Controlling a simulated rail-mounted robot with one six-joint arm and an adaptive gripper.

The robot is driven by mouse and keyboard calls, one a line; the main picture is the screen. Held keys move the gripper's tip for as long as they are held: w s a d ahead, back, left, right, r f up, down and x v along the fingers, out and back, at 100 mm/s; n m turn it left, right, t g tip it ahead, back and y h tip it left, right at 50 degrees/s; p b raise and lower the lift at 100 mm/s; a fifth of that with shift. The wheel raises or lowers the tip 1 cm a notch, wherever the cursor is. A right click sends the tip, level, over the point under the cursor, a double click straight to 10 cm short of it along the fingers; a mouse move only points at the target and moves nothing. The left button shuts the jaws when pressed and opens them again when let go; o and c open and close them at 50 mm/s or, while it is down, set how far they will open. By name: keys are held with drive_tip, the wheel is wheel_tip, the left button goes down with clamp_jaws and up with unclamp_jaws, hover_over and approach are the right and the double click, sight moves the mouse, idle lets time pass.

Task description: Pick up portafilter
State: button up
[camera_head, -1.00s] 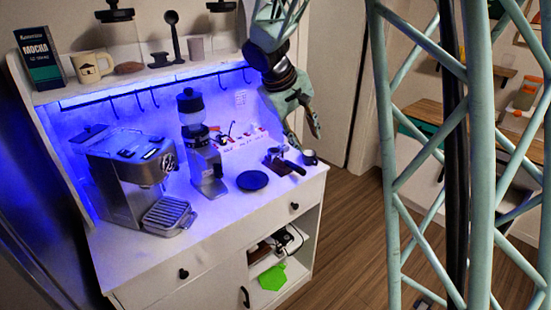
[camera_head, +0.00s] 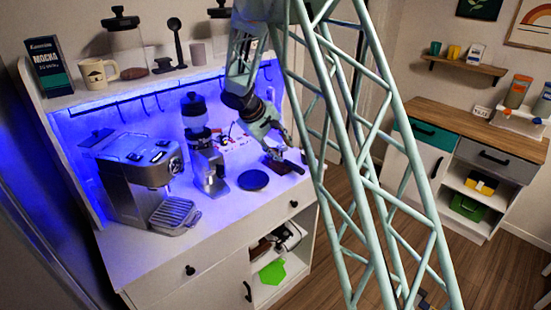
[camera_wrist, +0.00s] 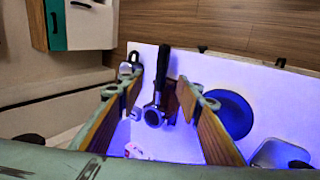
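The portafilter lies on the white counter with its black handle (camera_wrist: 163,68) pointing to the top of the wrist view, toward the counter's edge. Its round metal head (camera_wrist: 153,115) is lower in that view, beside a brown block (camera_wrist: 172,104). In the head view the portafilter (camera_head: 289,166) is small and dark, partly hidden near my gripper. My gripper (camera_wrist: 161,83) is open and empty. Its two wood-coloured fingers are on either side of the portafilter in the wrist view, apparently above it. In the head view my gripper (camera_head: 287,137) is over the counter's right end.
A dark round mat (camera_head: 253,180) lies left of the portafilter. A grinder (camera_head: 207,160) and an espresso machine (camera_head: 142,175) stand further left. A small metal-and-dark cup (camera_wrist: 128,68) is close to the left finger in the wrist view. The front counter strip is clear.

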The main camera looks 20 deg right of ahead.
sight(292, 164)
drive_tip(key=shift+w+a+f, duration=0.15)
drive_tip(key=shift+w+f, duration=0.3)
drive_tip(key=shift+f, duration=0.1)
drive_tip(key=shift+f, duration=0.1)
drive_tip(key=shift+x, duration=4.25)
drive_tip(key=shift+p+x, duration=0.4)
drive_tip(key=shift+x, duration=2.15)
drive_tip(key=shift+s, duration=0.1)
clamp_jaws()
drive_tip(key=shift+r, duration=0.2)
